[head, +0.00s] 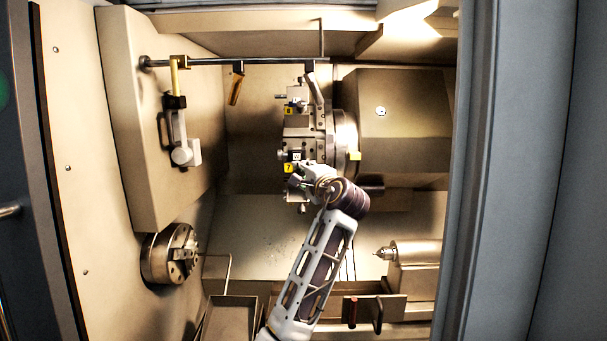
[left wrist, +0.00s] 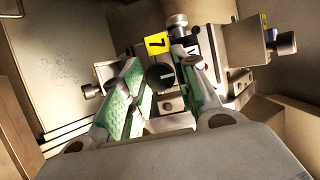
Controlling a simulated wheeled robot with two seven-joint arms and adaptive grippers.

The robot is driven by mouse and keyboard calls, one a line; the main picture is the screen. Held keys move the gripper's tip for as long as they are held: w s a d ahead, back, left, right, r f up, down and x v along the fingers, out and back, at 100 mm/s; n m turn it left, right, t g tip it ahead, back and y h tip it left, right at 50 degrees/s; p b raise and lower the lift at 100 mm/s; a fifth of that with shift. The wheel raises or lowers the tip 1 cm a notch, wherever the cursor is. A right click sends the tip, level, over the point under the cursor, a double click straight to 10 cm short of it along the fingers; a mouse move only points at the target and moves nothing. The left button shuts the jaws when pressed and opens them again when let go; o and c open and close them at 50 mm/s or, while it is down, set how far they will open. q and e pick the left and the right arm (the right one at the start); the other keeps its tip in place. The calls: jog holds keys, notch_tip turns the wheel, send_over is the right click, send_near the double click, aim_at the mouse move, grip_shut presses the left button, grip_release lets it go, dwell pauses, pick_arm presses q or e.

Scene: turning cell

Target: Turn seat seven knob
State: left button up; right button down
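The seat seven knob (left wrist: 160,76) is a round black knob with a pale mark on its face, below the yellow "7" label (left wrist: 155,43) in the left wrist view. The label also shows in the head view (head: 288,168), on the tool turret (head: 322,120). My left gripper (head: 304,178) is at the turret, just below the label. In the left wrist view its green-padded fingers (left wrist: 161,66) are spread on either side of the knob, with small gaps visible. The knob is hidden or too small to tell in the head view. My right gripper is out of view.
Other tool blocks with knobs sit close by, one with a yellow label (head: 289,110) above. The chuck (head: 171,256) is at lower left, the tailstock (head: 412,253) at lower right. A probe arm (head: 181,140) hangs at the left wall. Door frames bound both sides.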

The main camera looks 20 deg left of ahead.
pick_arm(q)
jog(key=shift+o, duration=1.4)
jog(key=v, duration=1.2)
jog(key=shift+d, duration=0.1)
